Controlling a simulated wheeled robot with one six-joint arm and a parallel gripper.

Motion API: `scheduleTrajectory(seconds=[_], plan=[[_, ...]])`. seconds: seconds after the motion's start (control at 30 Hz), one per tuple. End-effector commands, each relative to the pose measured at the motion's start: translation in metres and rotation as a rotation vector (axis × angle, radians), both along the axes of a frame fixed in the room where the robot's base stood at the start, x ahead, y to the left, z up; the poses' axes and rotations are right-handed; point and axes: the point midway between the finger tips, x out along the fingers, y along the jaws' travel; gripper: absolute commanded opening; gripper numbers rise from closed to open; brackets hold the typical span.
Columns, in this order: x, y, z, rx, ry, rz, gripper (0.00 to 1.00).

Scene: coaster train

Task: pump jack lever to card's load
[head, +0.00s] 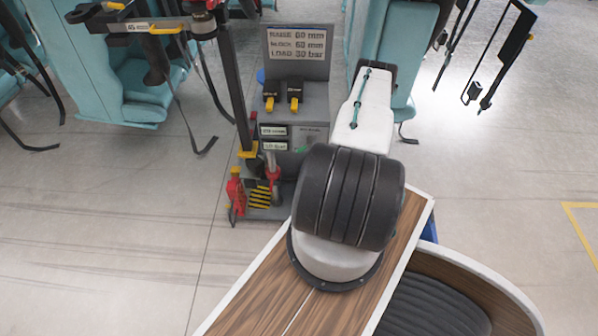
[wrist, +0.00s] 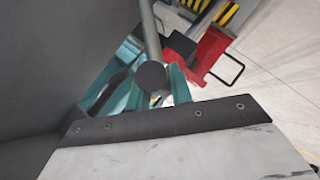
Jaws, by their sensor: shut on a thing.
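The card (head: 297,43) stands upright at the back of the grey stand and lists raise, block and load lines. Its load line seems to read 30 bar, but the small print is blurred. A red jack part (head: 236,195) sits low at the stand's left foot; red also shows in the wrist view (wrist: 208,52). The lever (wrist: 150,32) is a grey rod with a dark round end. My gripper (wrist: 155,92), with teal fingers, is shut on the lever near that end. In the head view my gripper is hidden behind my arm.
The grey stand carries two black-and-yellow blocks (head: 282,97) and small labels. A black-and-yellow striped plate (head: 260,196) lies by its foot. Teal coaster seats (head: 140,85) with hanging straps are on the left and behind. Open floor (head: 110,230) lies at lower left.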

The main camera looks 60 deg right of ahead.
Motion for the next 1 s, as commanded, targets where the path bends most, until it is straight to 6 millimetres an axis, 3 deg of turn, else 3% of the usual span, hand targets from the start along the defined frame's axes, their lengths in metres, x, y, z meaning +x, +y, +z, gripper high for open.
scheduleTrajectory(seconds=[0.1,0.4,0.77,0.8,0.83,1.0], plan=[[-0.015,0.002,-0.016,-0.016,-0.008,-0.019,0.00],[-0.024,0.017,-0.045,-0.016,-0.008,-0.018,0.00],[-0.025,0.019,-0.048,-0.015,-0.007,-0.018,0.00],[-0.024,0.019,-0.048,-0.015,-0.007,-0.018,0.34],[-0.024,0.019,-0.048,-0.015,-0.007,-0.018,0.42],[-0.024,0.018,-0.047,-0.017,-0.009,-0.018,0.43]])
